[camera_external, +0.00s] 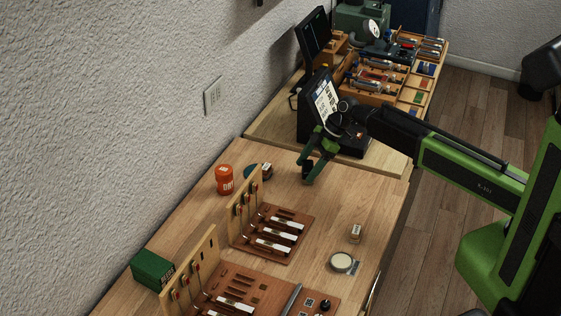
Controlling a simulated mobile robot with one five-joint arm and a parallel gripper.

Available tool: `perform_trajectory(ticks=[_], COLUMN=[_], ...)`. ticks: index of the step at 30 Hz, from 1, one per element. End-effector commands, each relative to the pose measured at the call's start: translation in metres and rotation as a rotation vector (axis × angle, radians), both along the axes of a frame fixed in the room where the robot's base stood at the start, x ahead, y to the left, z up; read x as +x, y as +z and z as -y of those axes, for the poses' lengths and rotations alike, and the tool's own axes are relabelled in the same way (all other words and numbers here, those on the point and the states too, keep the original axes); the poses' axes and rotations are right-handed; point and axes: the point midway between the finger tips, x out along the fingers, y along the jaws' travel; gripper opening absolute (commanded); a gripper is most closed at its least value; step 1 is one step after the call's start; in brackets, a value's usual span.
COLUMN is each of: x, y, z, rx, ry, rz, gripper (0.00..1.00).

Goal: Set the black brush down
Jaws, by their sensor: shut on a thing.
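My gripper (309,169) hangs over the far part of the near wooden bench (345,197), in front of the dark display unit. Its green and dark fingers point down and are shut on the black brush. The brush is small and dark here and can barely be told apart from the fingers. I cannot tell how far its lower end is above the bench top.
An orange tub (224,179) and a small dark jar (267,170) stand left of my gripper. A wooden rack with a tool board (283,243) is nearer. A small labelled block (356,233) and a round tin (342,262) are at right. Bare bench lies between.

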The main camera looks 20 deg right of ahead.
Motion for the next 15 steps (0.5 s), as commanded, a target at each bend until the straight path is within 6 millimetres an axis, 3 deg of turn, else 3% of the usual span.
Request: perform_trajectory(ticks=[2, 3, 6, 8, 15], x=[0.0, 0.0, -0.0001, 0.0, 0.0], y=[-0.0035, -0.0037, -0.0024, -0.0024, -0.0024], z=[-0.0001, -0.0001, -0.0001, 0.0, 0.0], rx=[0.0, 0.0, 0.0, 0.0, 0.0], ry=[0.0, 0.0, 0.0, 0.0, 0.0], rz=[0.0, 0.0, 0.0, 0.0, 0.0], gripper=[0.31, 0.73, 0.87, 0.94, 0.94])
